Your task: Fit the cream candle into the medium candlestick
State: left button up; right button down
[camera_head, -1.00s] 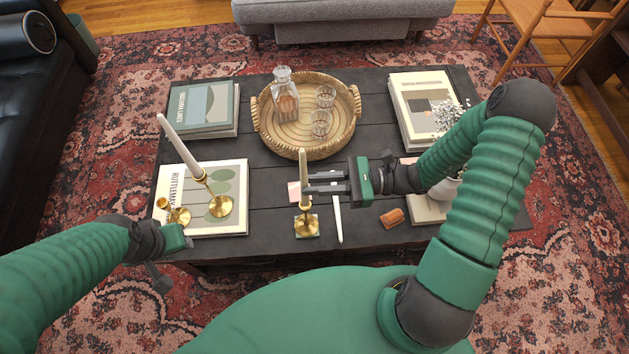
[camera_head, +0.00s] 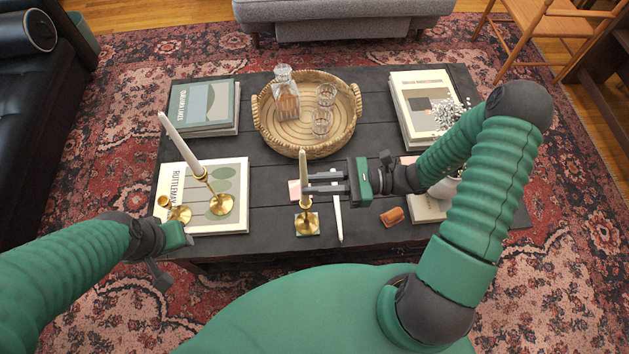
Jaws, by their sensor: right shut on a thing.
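The cream candle (camera_head: 303,167) stands upright in line with the brass medium candlestick (camera_head: 305,223), which is on a small pale square near the table's front edge. The candle's lower end meets the candlestick's cup; I cannot tell how deep it sits. My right gripper (camera_head: 307,182) comes from the right and is shut on the candle's lower part. My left gripper (camera_head: 163,262) is low at the table's front left corner, away from the candlesticks; its fingers are partly hidden.
A taller brass candlestick (camera_head: 221,204) with a tilted-looking white candle (camera_head: 180,145) and a small brass candlestick (camera_head: 180,213) stand on a book at left. A white stick (camera_head: 338,220) lies right of the medium candlestick. A wicker tray (camera_head: 270,135) with glassware is behind.

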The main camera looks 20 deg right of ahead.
jog(key=shift+f+b, duration=0.4)
jog(key=shift+f, duration=0.65)
jog(key=c, duration=1.3)
grip_release()
jog(key=shift+p+v, duration=0.7)
jog(key=shift+v, duration=2.35)
